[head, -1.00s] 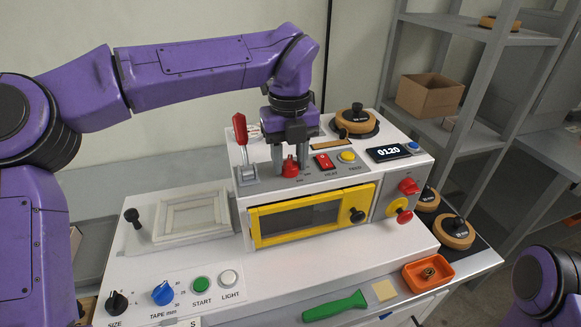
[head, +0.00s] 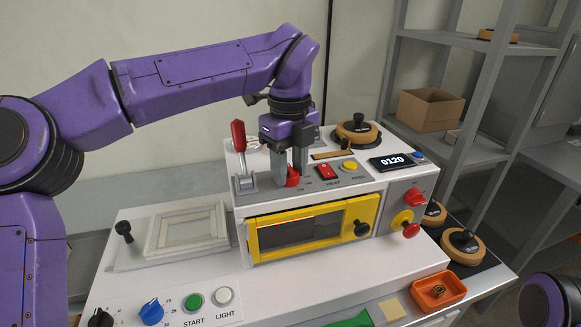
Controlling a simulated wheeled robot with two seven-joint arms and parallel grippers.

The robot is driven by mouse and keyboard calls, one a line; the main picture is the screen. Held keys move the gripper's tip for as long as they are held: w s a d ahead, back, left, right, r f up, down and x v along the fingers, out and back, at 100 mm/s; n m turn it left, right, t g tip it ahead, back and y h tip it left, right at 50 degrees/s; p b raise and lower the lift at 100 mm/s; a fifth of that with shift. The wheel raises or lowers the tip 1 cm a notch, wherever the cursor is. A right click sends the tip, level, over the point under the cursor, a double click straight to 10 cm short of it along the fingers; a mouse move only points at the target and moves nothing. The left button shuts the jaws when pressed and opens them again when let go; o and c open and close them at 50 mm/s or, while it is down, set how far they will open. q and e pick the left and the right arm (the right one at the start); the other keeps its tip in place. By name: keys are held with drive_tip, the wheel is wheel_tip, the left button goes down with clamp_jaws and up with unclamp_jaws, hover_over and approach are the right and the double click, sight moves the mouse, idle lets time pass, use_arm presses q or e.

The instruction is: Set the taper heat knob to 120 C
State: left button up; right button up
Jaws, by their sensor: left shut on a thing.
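The taper heat knob is the small red knob (head: 293,178) on the top panel of the white machine, left of the red HEAT switch (head: 326,172). My left gripper (head: 288,177) reaches down from above and is shut on this knob, with its fingers on either side. The fingers hide much of the knob, and its pointer cannot be made out.
A red-handled lever (head: 239,140) stands just left of the gripper. A yellow button (head: 350,166) and a round tan part (head: 357,132) lie to the right. Below is a yellow-framed window (head: 255,238). An orange tray (head: 417,293) sits at the lower right.

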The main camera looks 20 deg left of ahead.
sight(290, 167)
use_arm(q)
drive_tip(key=o, duration=1.1)
drive_tip(key=shift+w, duration=0.1)
drive_tip(key=shift+c, duration=0.2)
wheel_tip(290, 167, up, 10)
drive_tip(key=p, duration=0.2)
drive_tip(key=shift+r, duration=0.25)
